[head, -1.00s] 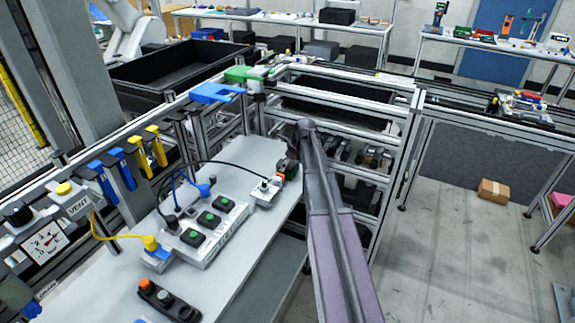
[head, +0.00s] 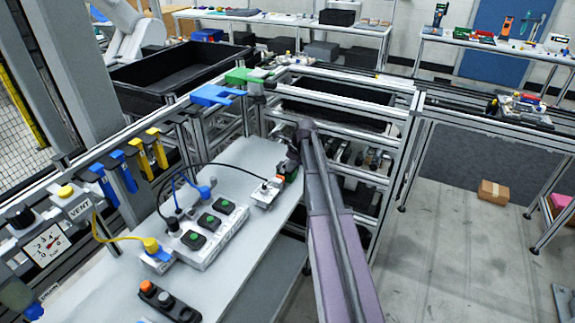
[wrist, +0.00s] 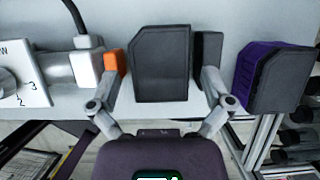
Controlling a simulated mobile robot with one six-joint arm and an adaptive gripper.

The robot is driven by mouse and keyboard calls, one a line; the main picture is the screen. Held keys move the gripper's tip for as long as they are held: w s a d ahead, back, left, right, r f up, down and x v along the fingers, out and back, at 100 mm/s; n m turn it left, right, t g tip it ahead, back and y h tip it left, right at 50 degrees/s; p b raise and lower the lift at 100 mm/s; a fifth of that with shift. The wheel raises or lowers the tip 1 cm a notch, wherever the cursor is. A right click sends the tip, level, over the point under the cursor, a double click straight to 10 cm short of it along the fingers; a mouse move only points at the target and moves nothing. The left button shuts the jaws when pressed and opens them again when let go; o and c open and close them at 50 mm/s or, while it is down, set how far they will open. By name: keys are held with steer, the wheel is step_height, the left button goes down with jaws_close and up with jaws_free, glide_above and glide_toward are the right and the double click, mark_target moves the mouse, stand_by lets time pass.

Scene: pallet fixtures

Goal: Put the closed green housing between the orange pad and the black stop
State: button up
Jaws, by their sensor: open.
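In the wrist view a dark grey block (wrist: 161,63) stands between the orange pad (wrist: 115,62) on the left and a black piece (wrist: 207,52) on the right, which looks like the stop. A narrow gap shows on each side. The block appears to be the housing; its green side shows in the head view (head: 291,173), beside the orange pad (head: 277,181). My gripper (wrist: 161,88) is open, with one finger on each side of the block. The fingertips overlap the pad and the black piece, so I cannot tell contact. Whether the housing is closed cannot be seen.
A purple block with a dark face (wrist: 272,78) stands to the right in the wrist view. A white dial unit (wrist: 18,75) is at the left. On the bench (head: 225,260), a white box with green buttons (head: 210,225) and cables stand left of my arm.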

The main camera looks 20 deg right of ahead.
steer(key=p+v, duration=1)
steer(key=v, duration=0.1)
steer(key=shift+r, duration=0.2)
stand_by(0.9)
steer(key=s+a+f+n+g+h, duration=0.1)
steer(key=s+a+n+g+h, duration=0.1)
steer(key=s+a+n, duration=2)
steer(key=a+n+g, duration=0.1)
steer(key=a+n, duration=0.2)
steer(key=n, duration=0.3)
steer(key=shift+s+a+f+g+h, duration=0.15)
steer(key=shift+s+f+g+h, duration=0.15)
steer(key=shift+h, duration=0.1)
steer(key=shift+w, duration=0.1)
stand_by(0.4)
